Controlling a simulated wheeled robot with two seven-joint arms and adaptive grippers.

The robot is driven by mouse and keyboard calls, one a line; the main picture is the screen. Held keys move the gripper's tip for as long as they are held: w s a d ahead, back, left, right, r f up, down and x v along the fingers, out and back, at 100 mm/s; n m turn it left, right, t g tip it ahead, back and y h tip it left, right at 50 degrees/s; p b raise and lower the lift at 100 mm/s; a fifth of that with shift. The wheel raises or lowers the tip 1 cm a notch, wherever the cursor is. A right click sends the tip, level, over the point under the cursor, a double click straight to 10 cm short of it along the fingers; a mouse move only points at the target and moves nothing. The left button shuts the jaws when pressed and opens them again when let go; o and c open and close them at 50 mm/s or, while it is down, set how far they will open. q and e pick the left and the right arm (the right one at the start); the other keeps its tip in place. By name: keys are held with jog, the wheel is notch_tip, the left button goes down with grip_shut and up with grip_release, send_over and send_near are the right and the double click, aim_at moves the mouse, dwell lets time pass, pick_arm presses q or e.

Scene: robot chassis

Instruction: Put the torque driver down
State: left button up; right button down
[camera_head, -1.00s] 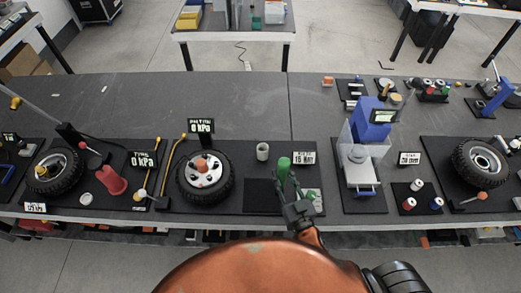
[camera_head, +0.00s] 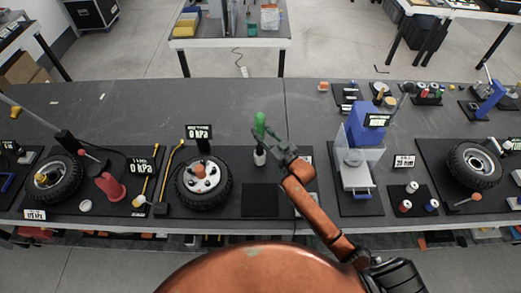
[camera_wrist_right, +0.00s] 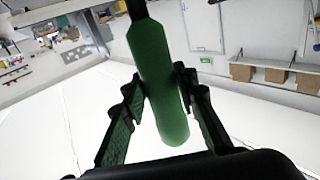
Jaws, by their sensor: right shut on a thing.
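The torque driver (camera_head: 260,122) has a green handle and stands roughly upright in the head view. My right gripper (camera_head: 268,136) is shut around it. In the right wrist view, the green handle (camera_wrist_right: 162,85) lies between the two dark fingers (camera_wrist_right: 155,98), with a dark shaft at its upper end. A pale cup (camera_head: 260,158) stands on the dark mat directly below the driver in the picture. I cannot tell whether the driver's lower end is inside the cup. My left gripper is not in view.
A wheel (camera_head: 203,184) with a 0 kPa display (camera_head: 198,131) stands left of the cup. A dark square pad (camera_head: 261,199) lies in front of it. A blue and clear press (camera_head: 366,140) stands to the right. The grey bench behind is mostly clear.

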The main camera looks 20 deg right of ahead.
aim_at(261, 147)
notch_tip(261, 147, down, 7)
jog(key=shift+f, duration=0.1)
dwell(0.4)
jog(key=c, duration=2)
grip_release()
jog(key=shift+f, duration=0.2)
jog(key=o, duration=0.5)
jog(key=shift+c, duration=0.2)
jog(key=shift+s+r, duration=0.15)
jog(key=v, duration=1.1)
jog(key=shift+s+d+b, duration=0.2)
jog(key=shift+s+b, duration=0.1)
jog(key=shift+s, duration=0.05)
